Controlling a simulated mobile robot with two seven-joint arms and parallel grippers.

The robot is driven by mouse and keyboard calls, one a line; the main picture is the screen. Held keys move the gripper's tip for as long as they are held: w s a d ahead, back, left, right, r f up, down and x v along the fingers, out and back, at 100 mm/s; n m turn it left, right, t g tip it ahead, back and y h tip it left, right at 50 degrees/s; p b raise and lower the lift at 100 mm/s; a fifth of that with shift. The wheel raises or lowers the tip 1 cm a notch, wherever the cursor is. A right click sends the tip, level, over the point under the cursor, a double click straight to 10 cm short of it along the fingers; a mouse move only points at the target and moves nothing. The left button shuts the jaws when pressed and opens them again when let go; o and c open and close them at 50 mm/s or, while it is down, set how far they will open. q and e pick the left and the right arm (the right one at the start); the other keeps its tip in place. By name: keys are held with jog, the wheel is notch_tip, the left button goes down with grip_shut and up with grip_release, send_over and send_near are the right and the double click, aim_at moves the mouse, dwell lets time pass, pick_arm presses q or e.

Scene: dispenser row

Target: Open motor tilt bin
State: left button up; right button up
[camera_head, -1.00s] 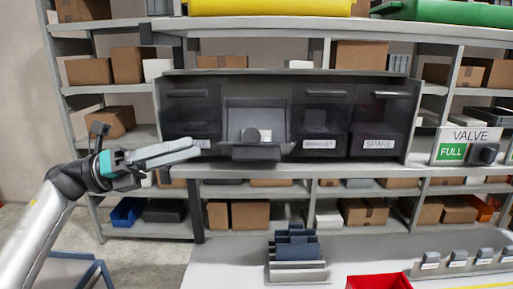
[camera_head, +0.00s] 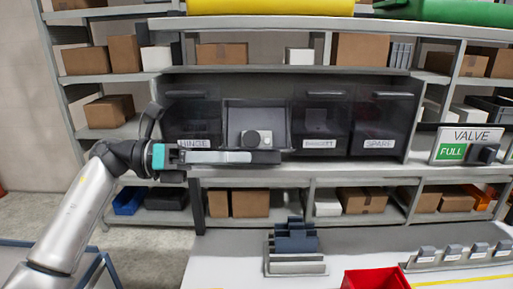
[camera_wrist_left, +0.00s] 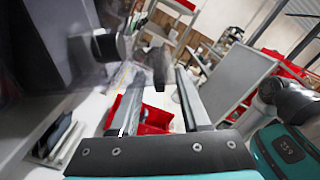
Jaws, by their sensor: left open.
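A row of dark tilt bins is mounted on the shelf. The second from the left, the motor tilt bin (camera_head: 250,115), shows a light recess with a small grey rounded part (camera_head: 257,138) in it. Its front lip (camera_head: 269,157) sticks out; its label is hidden. My left gripper (camera_head: 246,157) lies level across the bin's lower front, fingertips at the lip. In the left wrist view the two fingers (camera_wrist_left: 160,78) are apart, with a dark block, perhaps the lip, near the gap between their tips. I cannot tell whether they touch. My right gripper is out of view.
The hinge bin (camera_head: 192,120), bracket bin (camera_head: 320,120) and spare bin (camera_head: 382,120) look closed. Below stand a blue-grey slotted holder (camera_head: 295,242) and a red bin (camera_head: 375,279) on the white table (camera_head: 225,265). A valve sign (camera_head: 467,142) is at right.

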aim_at(256, 158)
pick_arm(q)
jog(key=shift+d+p, duration=0.45)
jog(key=shift+d, duration=1.5)
grip_shut()
